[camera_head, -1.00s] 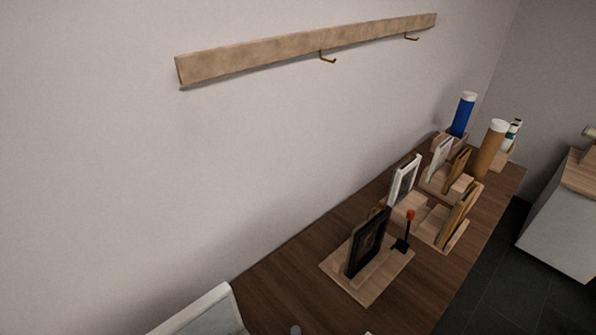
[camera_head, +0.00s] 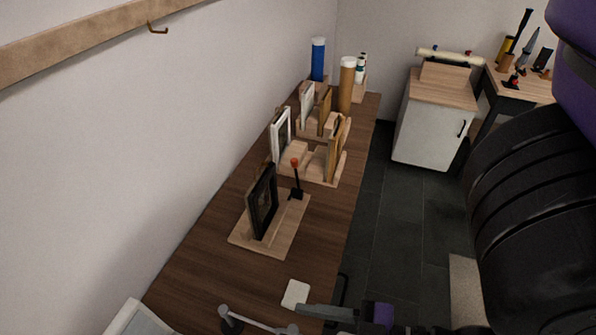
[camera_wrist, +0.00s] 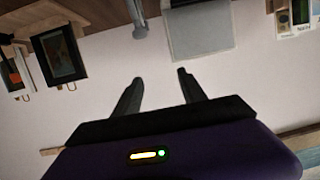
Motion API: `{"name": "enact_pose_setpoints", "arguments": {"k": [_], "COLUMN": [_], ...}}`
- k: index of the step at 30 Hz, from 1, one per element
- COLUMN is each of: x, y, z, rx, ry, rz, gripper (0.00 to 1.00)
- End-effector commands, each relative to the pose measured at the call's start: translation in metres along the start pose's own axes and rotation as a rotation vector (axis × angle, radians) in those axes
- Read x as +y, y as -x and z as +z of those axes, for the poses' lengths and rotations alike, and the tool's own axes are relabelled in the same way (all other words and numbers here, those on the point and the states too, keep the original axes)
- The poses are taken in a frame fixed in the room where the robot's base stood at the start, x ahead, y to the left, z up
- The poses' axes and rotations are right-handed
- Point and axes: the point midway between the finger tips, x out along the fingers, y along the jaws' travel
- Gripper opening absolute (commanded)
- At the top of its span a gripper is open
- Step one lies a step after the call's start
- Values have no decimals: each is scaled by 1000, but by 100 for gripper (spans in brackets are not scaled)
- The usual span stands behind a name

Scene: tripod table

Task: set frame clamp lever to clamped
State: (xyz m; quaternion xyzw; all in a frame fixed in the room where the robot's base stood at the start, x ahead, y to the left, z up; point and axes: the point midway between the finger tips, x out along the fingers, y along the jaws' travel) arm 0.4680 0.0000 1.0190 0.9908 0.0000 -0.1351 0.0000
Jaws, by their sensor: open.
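The frame clamp lever (camera_head: 295,178) is a thin black stick with an orange-red knob, on a black base. In the head view it stands nearly upright beside a black picture frame (camera_head: 262,203) on a light wooden base board (camera_head: 269,239). The board lies on the long dark wooden table. My gripper is plain in the wrist view (camera_wrist: 158,88), with its two dark fingers apart and nothing between them.
More framed pictures on wooden stands (camera_head: 318,165) and blue and brown tubes (camera_head: 346,86) stand farther along the table (camera_head: 203,263). A small white plate (camera_head: 296,294) lies nearer. A white cabinet (camera_head: 425,134) stands across the dark floor. My arm fills the right side.

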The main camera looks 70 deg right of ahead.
Motion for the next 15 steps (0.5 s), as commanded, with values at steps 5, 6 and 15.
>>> {"name": "enact_pose_setpoints", "arguments": {"k": [5, 6, 15], "x": [3, 6, 67], "y": [-1, -4, -53], "z": [-2, -4, -21], "rx": [5, 15, 143], "ry": [-5, -9, 76], "rz": [18, 33, 270], "gripper": [18, 10, 0]}}
